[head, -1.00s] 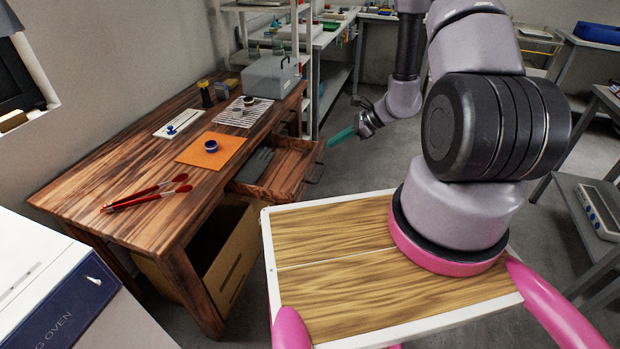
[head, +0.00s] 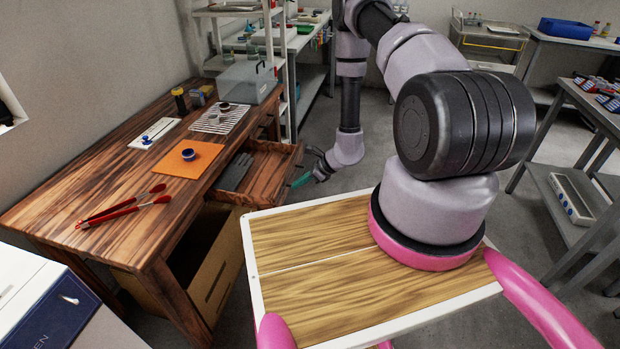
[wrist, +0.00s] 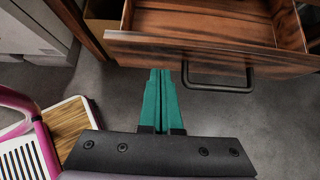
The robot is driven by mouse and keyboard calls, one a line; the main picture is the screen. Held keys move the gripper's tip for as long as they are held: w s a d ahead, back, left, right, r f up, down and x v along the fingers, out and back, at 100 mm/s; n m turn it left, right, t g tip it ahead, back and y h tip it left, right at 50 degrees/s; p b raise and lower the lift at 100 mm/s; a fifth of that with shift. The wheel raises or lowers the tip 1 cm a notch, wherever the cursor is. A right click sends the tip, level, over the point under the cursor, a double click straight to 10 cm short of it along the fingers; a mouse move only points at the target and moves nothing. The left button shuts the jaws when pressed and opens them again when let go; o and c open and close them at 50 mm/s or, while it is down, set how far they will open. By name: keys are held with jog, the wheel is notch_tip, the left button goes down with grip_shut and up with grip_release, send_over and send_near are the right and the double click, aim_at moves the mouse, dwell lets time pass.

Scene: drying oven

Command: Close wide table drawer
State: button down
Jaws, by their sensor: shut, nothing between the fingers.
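The wooden table (head: 100,190) stands at the left in the head view. Its wide drawer (head: 270,195) is pulled out on the right side, with a dark grey item (head: 236,172) inside. In the wrist view the drawer front (wrist: 200,52) spans the top, with a dark bar handle (wrist: 222,89) below it. My gripper (head: 291,184) has teal fingers and is close to the drawer front in the head view. In the wrist view my gripper (wrist: 161,72) is shut and empty, its tips at the front's lower edge, left of the handle. I cannot tell whether they touch.
A cardboard box (head: 215,270) stands under the table. A white shelf rack (head: 285,75) stands beyond the table, and a grey side table (head: 575,200) is at the right. Grey floor (head: 345,180) is open between them.

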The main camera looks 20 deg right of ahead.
aim_at(283, 186)
jog(key=shift+w+a+r, duration=0.1)
jog(key=shift+w+a, duration=0.3)
jog(key=shift+a, duration=0.25)
jog(key=shift+w+a, duration=0.4)
jog(key=shift+a, duration=0.25)
jog(key=w+a, duration=0.3)
jog(key=a, duration=0.3)
jog(key=w+a, duration=0.4)
jog(key=a, duration=0.3)
jog(key=w+a, duration=0.4)
jog(key=a, duration=0.2)
jog(key=shift+a, duration=0.2)
